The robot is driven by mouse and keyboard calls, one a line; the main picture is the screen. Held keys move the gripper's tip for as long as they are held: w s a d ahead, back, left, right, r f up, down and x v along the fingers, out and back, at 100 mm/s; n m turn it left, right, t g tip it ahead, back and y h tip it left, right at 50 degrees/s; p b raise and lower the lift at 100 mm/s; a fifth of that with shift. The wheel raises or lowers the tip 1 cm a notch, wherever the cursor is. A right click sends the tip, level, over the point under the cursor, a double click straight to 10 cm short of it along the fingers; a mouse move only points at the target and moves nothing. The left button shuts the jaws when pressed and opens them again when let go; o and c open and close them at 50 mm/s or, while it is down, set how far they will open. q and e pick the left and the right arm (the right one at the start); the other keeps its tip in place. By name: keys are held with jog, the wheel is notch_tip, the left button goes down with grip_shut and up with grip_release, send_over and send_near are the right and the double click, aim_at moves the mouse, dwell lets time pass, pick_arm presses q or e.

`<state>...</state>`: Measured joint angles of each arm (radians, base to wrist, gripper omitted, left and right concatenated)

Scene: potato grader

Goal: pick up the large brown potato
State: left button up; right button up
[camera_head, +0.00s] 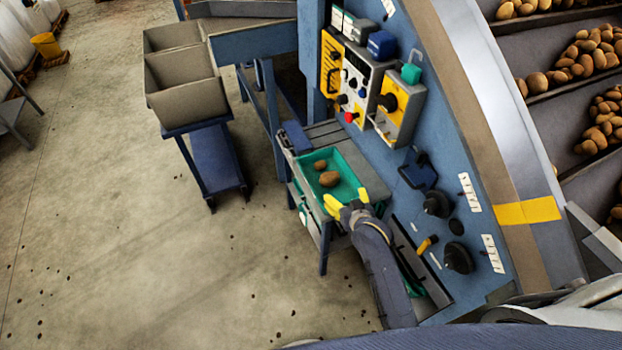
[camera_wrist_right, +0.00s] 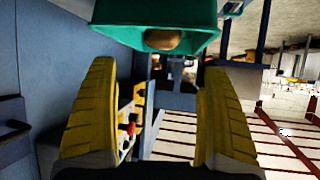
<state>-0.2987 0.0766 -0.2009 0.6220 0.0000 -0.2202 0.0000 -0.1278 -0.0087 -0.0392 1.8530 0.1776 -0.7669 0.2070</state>
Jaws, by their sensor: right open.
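My left gripper is not in view.
The tray rests on a small stand beside the blue machine panel (camera_head: 420,240). A control box (camera_head: 398,103) with knobs and a red button (camera_head: 350,117) is mounted behind it. Grey bins (camera_head: 185,100) on a blue cart (camera_head: 215,160) stand left. The floor (camera_head: 170,265) at front left is open.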

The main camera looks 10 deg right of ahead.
aim_at(332, 180)
jog(key=x, duration=1.1)
jog(key=shift+w+r, duration=0.1)
jog(key=shift+w, duration=0.15)
jog(key=shift+a+x, duration=0.2)
jog(key=shift+x, duration=2.75)
jog(key=shift+c, duration=0.2)
jog(key=c, duration=1.1)
